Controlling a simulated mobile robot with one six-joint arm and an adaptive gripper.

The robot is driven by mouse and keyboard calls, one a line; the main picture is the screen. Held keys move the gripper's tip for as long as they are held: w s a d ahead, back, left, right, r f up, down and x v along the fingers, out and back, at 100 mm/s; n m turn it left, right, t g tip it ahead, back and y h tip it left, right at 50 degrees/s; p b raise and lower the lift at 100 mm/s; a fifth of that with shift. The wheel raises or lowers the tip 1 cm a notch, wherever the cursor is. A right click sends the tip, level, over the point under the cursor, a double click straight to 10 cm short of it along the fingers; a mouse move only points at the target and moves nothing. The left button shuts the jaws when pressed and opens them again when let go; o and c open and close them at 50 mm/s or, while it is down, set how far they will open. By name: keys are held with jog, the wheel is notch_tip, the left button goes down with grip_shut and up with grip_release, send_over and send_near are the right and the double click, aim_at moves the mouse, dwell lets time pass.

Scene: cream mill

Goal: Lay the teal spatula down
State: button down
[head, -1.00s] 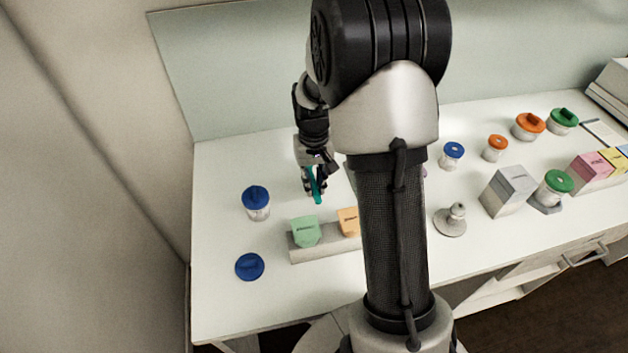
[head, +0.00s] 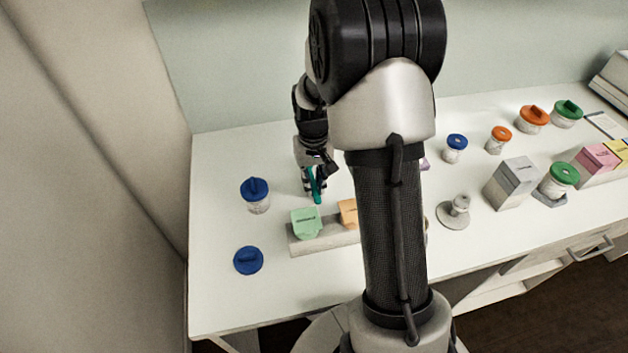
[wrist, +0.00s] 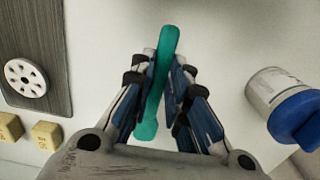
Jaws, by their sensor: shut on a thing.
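The teal spatula (head: 317,190) is held in my gripper (head: 314,180), over the white worktop behind the green box. In the wrist view the spatula (wrist: 168,50) runs lengthwise between the two fingers of my gripper (wrist: 165,75), with a wider end near the palm and the other end past the fingertips. The gripper is shut on it. I cannot tell whether the spatula touches the worktop.
A blue-lidded jar (head: 256,196) and a loose blue lid (head: 248,260) are to the left. A green box (head: 306,223) and an orange box (head: 348,213) stand on a rack (head: 312,244) in front. More jars and a grey box (head: 512,183) are to the right. My arm hides the middle.

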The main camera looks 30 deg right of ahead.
jog(key=shift+f, duration=0.45)
dwell(0.3)
jog(key=c, duration=1.5)
grip_release()
jog(key=shift+o, duration=0.2)
notch_tip(320, 180, up, 12)
